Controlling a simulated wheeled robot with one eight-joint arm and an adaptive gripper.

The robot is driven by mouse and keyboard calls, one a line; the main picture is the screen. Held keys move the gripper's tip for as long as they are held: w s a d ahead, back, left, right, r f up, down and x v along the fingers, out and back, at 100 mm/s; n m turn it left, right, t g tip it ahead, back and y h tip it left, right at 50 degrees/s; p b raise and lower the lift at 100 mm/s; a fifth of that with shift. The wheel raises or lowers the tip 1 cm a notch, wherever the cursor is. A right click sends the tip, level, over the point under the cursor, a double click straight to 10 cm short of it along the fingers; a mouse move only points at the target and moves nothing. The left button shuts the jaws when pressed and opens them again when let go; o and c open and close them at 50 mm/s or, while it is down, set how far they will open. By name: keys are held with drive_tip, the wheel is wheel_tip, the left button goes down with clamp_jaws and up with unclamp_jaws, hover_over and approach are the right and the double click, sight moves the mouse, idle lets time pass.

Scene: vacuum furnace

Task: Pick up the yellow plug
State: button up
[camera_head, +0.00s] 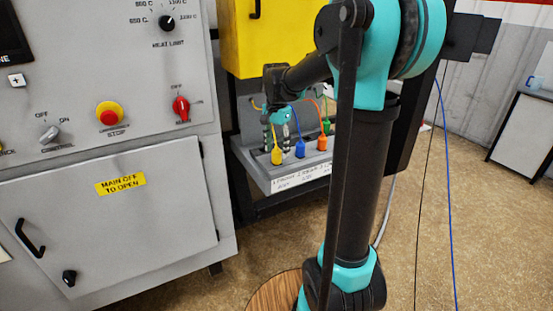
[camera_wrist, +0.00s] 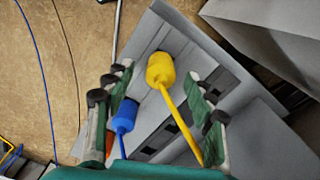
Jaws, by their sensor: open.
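The yellow plug (camera_head: 277,156) stands at the left end of a row of plugs on a grey panel (camera_head: 262,169). In the wrist view the yellow plug (camera_wrist: 160,70) lies between the fingertips, with its yellow cable running back toward the palm. My gripper (camera_head: 277,140) is open above and around the plug; the wrist view also shows its spread fingers (camera_wrist: 158,82). Gaps show on both sides of the plug, nearer the right finger. The blue plug (camera_wrist: 125,116) is close to the left finger.
To the right stand a blue plug (camera_head: 300,149), an orange plug (camera_head: 322,143) and a green plug (camera_head: 326,126), with loose cables. A grey control cabinet (camera_head: 110,215) is at the left. A yellow box (camera_head: 285,40) hangs above the panel.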

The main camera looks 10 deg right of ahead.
sight(277, 159)
drive_tip(key=shift+f, duration=1.7)
drive_tip(key=c, duration=1.2)
drive_tip(key=shift+r, duration=0.15)
drive_tip(key=shift+c, duration=0.2)
